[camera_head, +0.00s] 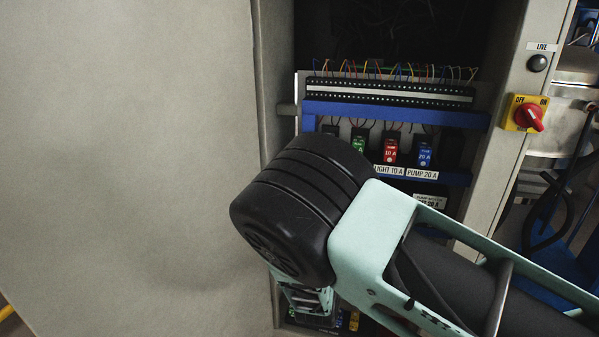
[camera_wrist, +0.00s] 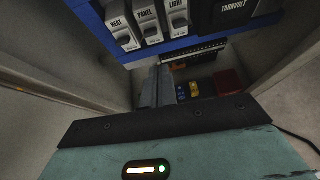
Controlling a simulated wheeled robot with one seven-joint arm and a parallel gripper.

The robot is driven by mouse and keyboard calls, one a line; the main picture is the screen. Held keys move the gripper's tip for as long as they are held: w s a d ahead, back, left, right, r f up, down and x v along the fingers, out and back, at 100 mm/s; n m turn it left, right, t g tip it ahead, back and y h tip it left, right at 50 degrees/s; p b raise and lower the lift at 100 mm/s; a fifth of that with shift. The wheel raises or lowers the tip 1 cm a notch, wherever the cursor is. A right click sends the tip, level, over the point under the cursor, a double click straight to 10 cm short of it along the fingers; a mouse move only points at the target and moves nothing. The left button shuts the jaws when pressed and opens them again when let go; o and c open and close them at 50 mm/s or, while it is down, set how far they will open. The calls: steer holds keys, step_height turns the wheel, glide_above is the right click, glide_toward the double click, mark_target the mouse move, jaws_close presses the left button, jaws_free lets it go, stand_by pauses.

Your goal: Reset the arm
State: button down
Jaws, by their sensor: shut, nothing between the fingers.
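My arm reaches in from the lower right in the head view, in front of the open cabinet (camera_head: 272,95). Its big black joint hides part of the cabinet's inside. My gripper shows in the wrist view (camera_wrist: 160,75), with its grey fingers together and nothing between them. It points into the lower part of the cabinet, below a blue rail (camera_wrist: 190,46) with grey switches marked HEAT, PANEL and LIGHT. In the head view the gripper is mostly hidden below the black joint.
Green (camera_head: 358,146), red (camera_head: 391,151) and blue (camera_head: 424,156) fuses sit below a black terminal strip (camera_head: 390,92). A red knob (camera_head: 529,118) on a yellow plate is on the right post, under a LIVE lamp (camera_head: 537,63). A red box (camera_wrist: 228,82) lies deeper inside. A large pale panel fills the left.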

steer(key=s+d+r+m+g+y, duration=0.15)
steer(key=s+r+m+g, duration=0.25)
steer(key=s+r+m, duration=0.55)
steer(key=s+r+m+g+y, duration=0.2)
steer(key=s+r+m+g, duration=0.35)
steer(key=s, duration=0.75)
steer(key=s+d+r+m+g+y, duration=0.1)
steer(key=s+r+m+g, duration=0.1)
steer(key=s+r+m, duration=0.8)
step_height(320, 180, up, 14)
steer(key=s+n+p, duration=0.1)
steer(key=p, duration=1.4)
steer(key=shift+r, duration=0.2)
